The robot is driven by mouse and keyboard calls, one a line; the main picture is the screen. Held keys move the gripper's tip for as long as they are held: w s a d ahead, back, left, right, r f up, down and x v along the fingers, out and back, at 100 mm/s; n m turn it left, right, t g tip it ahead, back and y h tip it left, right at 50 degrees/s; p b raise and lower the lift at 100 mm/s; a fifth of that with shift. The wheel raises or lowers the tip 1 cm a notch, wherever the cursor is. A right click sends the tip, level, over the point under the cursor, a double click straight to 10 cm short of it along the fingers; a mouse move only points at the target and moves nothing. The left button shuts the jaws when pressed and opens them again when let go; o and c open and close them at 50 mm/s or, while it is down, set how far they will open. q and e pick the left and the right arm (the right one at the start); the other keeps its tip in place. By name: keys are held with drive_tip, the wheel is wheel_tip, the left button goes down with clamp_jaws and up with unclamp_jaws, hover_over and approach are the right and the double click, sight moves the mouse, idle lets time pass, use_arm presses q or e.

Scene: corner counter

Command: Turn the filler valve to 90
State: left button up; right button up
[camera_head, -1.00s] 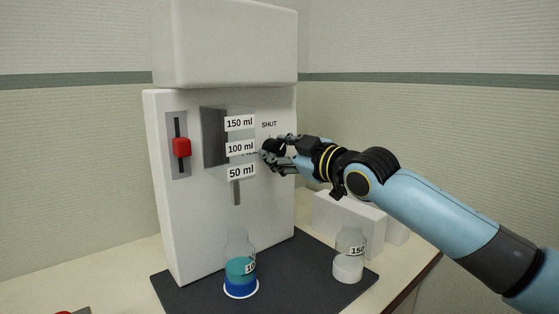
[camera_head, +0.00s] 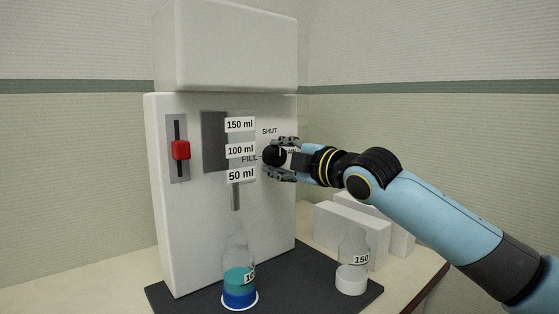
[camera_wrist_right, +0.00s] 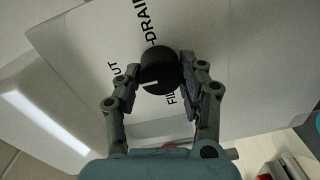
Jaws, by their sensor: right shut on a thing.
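The filler valve is a round black knob (camera_head: 271,156) on the front of the white filling machine, with SHUT printed above it and FILL to its left. My right gripper (camera_head: 279,158) reaches it from the right and is shut on it. In the right wrist view the knob (camera_wrist_right: 158,69) sits between the two fingers (camera_wrist_right: 157,84). A short white mark shows on its face, low and left of centre; its exact angle is hard to tell. The DRAIN label is partly hidden by the gripper in the head view. My left gripper is not in view.
A red slider (camera_head: 181,150) is at the machine's left. A bottle with blue-green liquid (camera_head: 239,283) stands under the spout, and a bottle marked 150 (camera_head: 352,278) stands to its right, both on a dark mat (camera_head: 300,290). White blocks (camera_head: 340,225) stand behind.

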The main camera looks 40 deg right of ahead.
drive_tip(key=shift+f, duration=0.1)
idle(0.4)
drive_tip(key=o, duration=1.2)
drive_tip(key=shift+s, duration=0.1)
drive_tip(key=shift+s+d+r, duration=0.1)
drive_tip(key=shift+s+d, duration=0.05)
drive_tip(key=shift+s, duration=1.7)
drive_tip(key=shift+s+d+r, duration=0.1)
drive_tip(key=shift+s+d, duration=0.05)
drive_tip(key=shift+s, duration=1.65)
